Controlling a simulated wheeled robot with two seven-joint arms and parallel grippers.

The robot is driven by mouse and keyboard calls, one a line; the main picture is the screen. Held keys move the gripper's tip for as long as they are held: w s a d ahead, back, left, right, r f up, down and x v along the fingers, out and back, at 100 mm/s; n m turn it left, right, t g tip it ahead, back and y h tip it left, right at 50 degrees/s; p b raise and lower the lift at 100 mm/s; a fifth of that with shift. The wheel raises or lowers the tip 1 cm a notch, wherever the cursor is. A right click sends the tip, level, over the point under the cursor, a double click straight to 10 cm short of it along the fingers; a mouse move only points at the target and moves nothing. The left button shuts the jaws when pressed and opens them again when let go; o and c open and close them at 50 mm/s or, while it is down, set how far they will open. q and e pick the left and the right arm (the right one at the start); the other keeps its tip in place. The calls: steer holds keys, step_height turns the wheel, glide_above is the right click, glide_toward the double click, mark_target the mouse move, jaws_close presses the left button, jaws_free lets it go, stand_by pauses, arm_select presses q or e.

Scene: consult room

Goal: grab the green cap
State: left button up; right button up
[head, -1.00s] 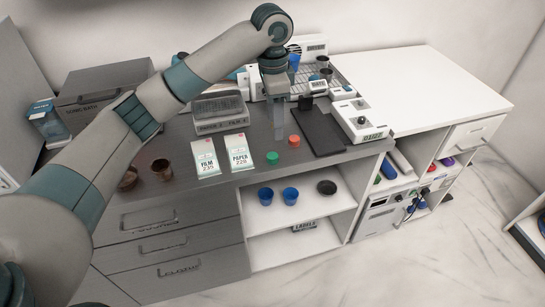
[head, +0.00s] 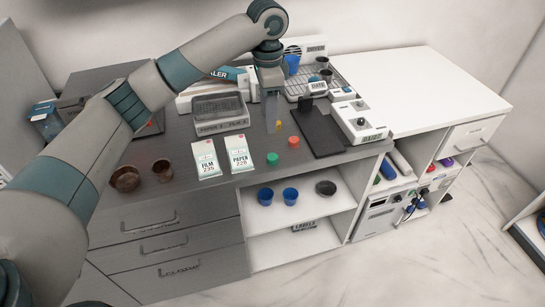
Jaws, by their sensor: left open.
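The green cap (head: 272,158) lies on the dark grey countertop (head: 215,185), just right of the paper box. A red cap (head: 294,142) lies close to its right and a little farther back. My left gripper (head: 273,124) points down over the counter, behind and above the green cap, apart from it. Its jaws are open, and a small yellow-orange thing shows near the fingertips. I cannot tell whether it lies on the counter behind them. My right gripper is not in view.
The film box (head: 206,160) and paper box (head: 239,154) stand left of the green cap. A black board (head: 318,132) lies to the right. Blue cups (head: 290,196) sit on the shelf below.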

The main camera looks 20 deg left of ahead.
arm_select(q)
steer(key=p, duration=0.2)
glide_above(271, 156)
steer(key=f, duration=0.9)
steer(key=shift+s+a, duration=0.15)
steer(key=shift+a, duration=0.1)
steer(key=shift+p, duration=0.3)
steer(key=shift+d+f+p, duration=0.2)
steer(key=shift+f+p, duration=0.25)
steer(key=shift+f, duration=0.05)
steer(key=f+p, duration=0.1)
steer(key=f, duration=0.2)
steer(key=shift+d+f, duration=0.1)
steer(key=shift+d, duration=0.1)
steer(key=shift+f+p, duration=0.3)
steer(key=shift+f, duration=0.25)
steer(key=c, duration=1.1)
